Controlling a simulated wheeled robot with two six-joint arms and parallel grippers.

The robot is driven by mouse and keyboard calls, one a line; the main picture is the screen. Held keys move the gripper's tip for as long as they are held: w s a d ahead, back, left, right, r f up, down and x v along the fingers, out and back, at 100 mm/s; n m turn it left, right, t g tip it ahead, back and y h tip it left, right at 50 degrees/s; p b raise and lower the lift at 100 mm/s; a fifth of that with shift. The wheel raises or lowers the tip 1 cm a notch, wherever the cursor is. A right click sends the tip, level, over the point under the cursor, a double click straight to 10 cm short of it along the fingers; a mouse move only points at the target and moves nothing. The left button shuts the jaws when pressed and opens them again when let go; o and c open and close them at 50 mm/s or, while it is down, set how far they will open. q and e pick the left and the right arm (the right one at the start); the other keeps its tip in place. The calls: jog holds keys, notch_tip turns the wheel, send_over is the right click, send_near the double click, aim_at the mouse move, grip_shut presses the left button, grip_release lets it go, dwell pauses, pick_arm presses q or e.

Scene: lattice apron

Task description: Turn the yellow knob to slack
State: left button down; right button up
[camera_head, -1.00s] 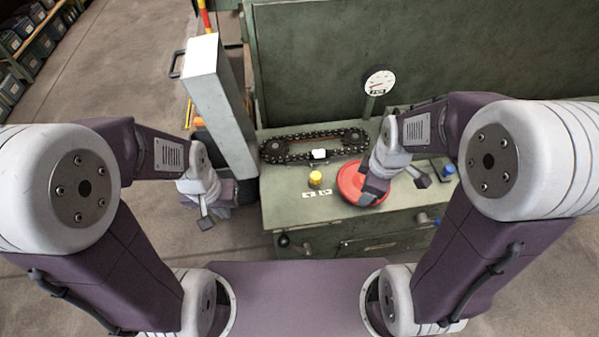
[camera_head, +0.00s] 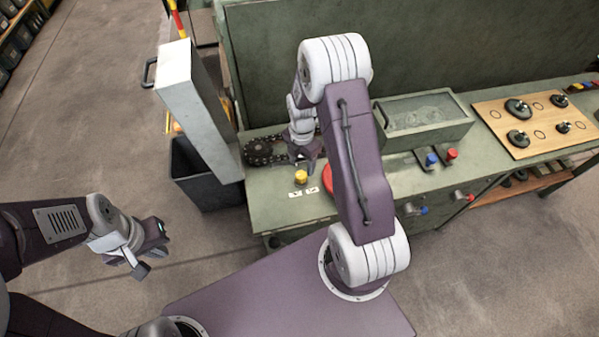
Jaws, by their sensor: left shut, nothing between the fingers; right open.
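The yellow knob (camera_head: 301,177) stands on the green bench top (camera_head: 280,210), with two small white labels (camera_head: 304,192) in front of it. Their writing is too small to read. My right gripper (camera_head: 304,164) points down just above and behind the knob. It is open, and whether its fingers touch the knob I cannot tell. My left gripper (camera_head: 160,236) is shut and empty, well left of the bench over the floor. A chain on a sprocket (camera_head: 260,152) lies behind the knob, partly hidden by my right arm.
A red disc (camera_head: 327,178) sits right of the knob, mostly behind my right arm. A tall grey box (camera_head: 200,115) and a dark bin (camera_head: 195,172) stand at left. A green tray (camera_head: 430,116), blue knob (camera_head: 431,160), red knob (camera_head: 452,153) and wooden board (camera_head: 540,130) are at right.

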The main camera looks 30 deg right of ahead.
aim_at(301, 174)
notch_tip(301, 174, down, 7)
jog(key=shift+r+p, duration=0.15)
jog(key=shift+p, duration=0.15)
jog(key=shift+w, duration=0.1)
jog(key=shift+c, duration=0.3)
grip_shut()
